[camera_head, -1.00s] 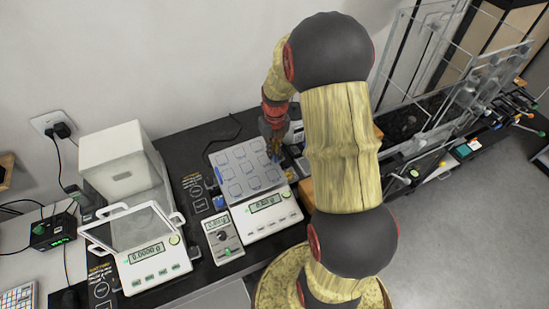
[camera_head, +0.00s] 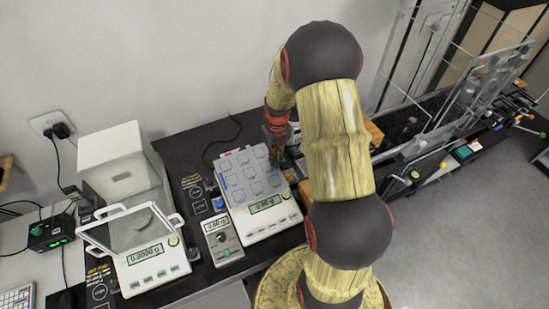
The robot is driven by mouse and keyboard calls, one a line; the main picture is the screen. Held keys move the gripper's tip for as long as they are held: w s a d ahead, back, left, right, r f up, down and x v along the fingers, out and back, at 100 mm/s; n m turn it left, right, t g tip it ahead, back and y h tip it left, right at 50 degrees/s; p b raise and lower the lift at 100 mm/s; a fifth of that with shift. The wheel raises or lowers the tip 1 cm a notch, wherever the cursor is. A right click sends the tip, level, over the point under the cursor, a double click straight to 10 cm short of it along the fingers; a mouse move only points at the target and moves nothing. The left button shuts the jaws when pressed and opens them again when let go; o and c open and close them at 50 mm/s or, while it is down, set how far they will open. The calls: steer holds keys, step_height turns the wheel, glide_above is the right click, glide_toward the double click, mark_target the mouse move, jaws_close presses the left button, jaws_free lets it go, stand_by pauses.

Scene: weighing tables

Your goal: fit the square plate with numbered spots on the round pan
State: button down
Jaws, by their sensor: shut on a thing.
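The square plate with numbered spots (camera_head: 247,174) is light grey with rows of outlined squares. It is over the balance (camera_head: 262,222) that has a lit display, right of the middle of the table. It looks level and close to the balance top; I cannot tell whether it touches. The round pan is hidden, apparently beneath the plate. My gripper (camera_head: 277,152) is at the plate's right edge, shut on it, though the fingertips are small and partly hidden by my arm.
A small grey device with a display (camera_head: 221,238) stands left of the balance. Further left are a balance with an open glass shield (camera_head: 153,262) and a white box (camera_head: 122,165). A glass-walled rack (camera_head: 440,115) stands at the right. Black table shows behind the plate.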

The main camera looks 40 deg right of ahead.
steer(key=c, duration=2)
jaws_free()
steer(key=s+a+r+n+t+p, duration=0.1)
steer(key=a+r+n, duration=0.25)
steer(key=r, duration=0.65)
steer(key=a+r+n+p, duration=0.15)
steer(key=r+n, duration=0.25)
steer(key=r, duration=0.6)
steer(key=s+a+r+n+t, duration=0.2)
steer(key=s+a+r+n, duration=0.4)
steer(key=n, duration=0.9)
steer(key=s+a+r+n+t, duration=0.2)
steer(key=s+a+r+n, duration=0.5)
steer(key=s+a+n, duration=0.4)
steer(key=a+n, duration=0.1)
steer(key=n, duration=0.4)
steer(key=shift+s+r+h+b, duration=0.15)
steer(key=shift+h+b, duration=0.15)
